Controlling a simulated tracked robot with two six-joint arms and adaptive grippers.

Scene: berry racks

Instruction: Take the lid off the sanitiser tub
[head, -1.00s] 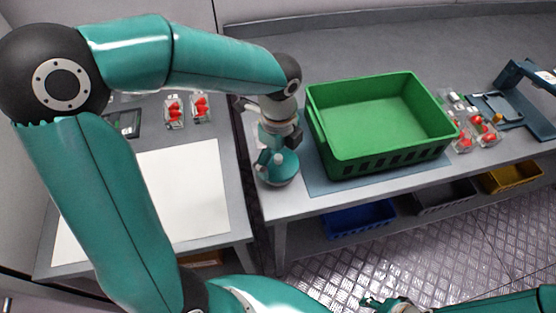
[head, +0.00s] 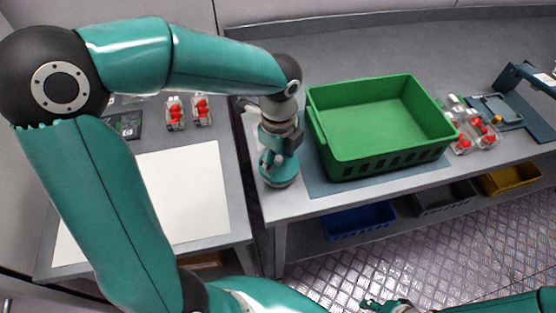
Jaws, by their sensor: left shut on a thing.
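The sanitiser tub (head: 281,181) is a small round teal tub on the table, left of the green crate. My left gripper (head: 273,160) points down right over its top and is shut on the tub's lid. The gripper hides most of the lid and its knob. I see no gap between lid and tub. My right gripper (head: 376,304) is low at the bottom edge, away from the table, and too small to tell open or shut.
A green crate (head: 385,160) stands on a blue-grey mat just right of the tub. Clear punnets of red berries (head: 463,142) lie further right, near a blue scale-like stand (head: 507,109). A white sheet (head: 180,190) covers the left table, with two punnets behind it.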

